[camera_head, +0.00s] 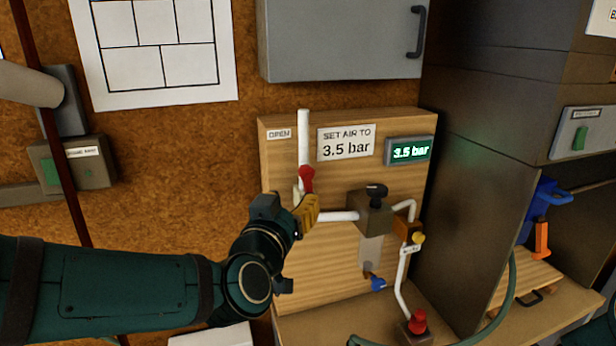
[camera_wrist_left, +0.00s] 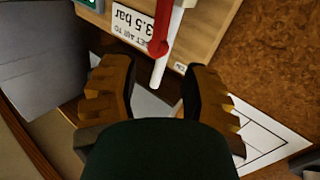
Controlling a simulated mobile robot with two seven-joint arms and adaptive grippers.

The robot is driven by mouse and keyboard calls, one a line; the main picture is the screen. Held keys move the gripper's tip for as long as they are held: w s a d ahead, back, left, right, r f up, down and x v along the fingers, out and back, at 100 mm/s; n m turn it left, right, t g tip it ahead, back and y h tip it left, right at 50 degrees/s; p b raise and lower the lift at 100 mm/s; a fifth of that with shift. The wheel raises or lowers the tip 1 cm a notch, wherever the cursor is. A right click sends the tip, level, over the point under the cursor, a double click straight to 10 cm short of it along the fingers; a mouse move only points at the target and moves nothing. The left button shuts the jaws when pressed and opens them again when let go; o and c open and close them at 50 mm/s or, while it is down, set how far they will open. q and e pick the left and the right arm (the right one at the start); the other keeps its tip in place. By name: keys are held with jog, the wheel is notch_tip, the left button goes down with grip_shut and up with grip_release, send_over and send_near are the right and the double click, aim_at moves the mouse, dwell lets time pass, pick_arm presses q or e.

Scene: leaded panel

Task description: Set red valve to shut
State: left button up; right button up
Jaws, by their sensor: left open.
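The red valve (camera_head: 306,180) sits on a white upright pipe (camera_head: 303,135) on the wooden panel, below an "OPEN" label (camera_head: 279,134). In the wrist view its red lever (camera_wrist_left: 159,30) runs nearly along the white pipe (camera_wrist_left: 166,65). My left gripper (camera_head: 308,212) is just below and in front of the valve in the head view, hiding its lower part. In the wrist view the gripper (camera_wrist_left: 160,88) is open, fingers apart, with the pipe's end showing between them. I cannot tell whether a finger touches the lever.
Right of the valve are a regulator with a black knob (camera_head: 376,190), a red knob (camera_head: 417,322) below, and a display (camera_head: 409,150) reading 3.5 bar. A sign (camera_head: 345,142) says "SET AIR TO 3.5 bar". A grey cabinet (camera_head: 340,40) hangs above; a dark cabinet (camera_head: 475,200) stands to the right.

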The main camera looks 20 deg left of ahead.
aim_at(306, 182)
pick_arm(q)
jog(key=w, duration=1)
jog(key=shift+p, duration=0.35)
grip_shut()
